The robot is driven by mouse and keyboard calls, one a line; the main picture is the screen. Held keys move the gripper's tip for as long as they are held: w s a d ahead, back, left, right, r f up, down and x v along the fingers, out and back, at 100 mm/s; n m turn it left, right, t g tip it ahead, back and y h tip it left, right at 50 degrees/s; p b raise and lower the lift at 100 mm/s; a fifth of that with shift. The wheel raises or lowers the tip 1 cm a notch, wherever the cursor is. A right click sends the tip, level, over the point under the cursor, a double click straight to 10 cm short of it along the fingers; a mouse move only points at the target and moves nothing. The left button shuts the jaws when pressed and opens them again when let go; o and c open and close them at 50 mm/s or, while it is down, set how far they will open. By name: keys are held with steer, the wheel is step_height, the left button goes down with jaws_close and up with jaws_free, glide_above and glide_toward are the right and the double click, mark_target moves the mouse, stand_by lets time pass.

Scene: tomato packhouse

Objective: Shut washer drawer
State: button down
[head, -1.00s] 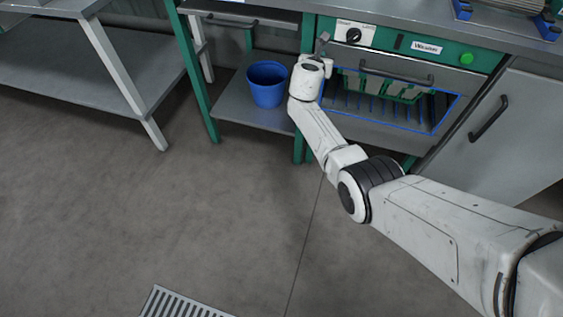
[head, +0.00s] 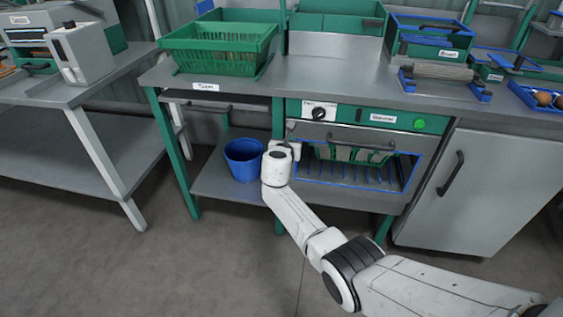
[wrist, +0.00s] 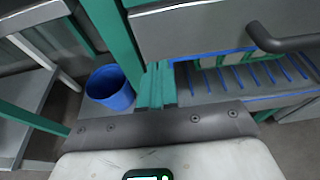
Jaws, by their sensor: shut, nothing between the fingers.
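The washer (head: 358,117) has a green panel with a dial and a green button. Below it is a grey drawer front (head: 309,132) with a dark bar handle (head: 360,145). Beneath that front, a blue-edged ribbed rack (head: 352,175) and part of a green item show, so the drawer stands open. My gripper (head: 295,148) is at the left end of the front, left of the handle, mostly hidden by my wrist. It looks shut and empty; contact with the front cannot be told. The wrist view shows the drawer front (wrist: 200,28) and handle (wrist: 282,42) ahead at upper right.
A blue bucket (head: 243,160) stands on the lower shelf left of my wrist. Green table legs (head: 278,118) are close by. A cabinet (head: 490,190) is right of the washer. Crates (head: 220,50) and trays stand on the worktop. The floor in front is clear.

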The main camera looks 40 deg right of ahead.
steer(key=p+v, duration=0.3)
steer(key=v, duration=0.6)
steer(key=shift+s+a+p, duration=0.25)
steer(key=shift+a+p, duration=0.1)
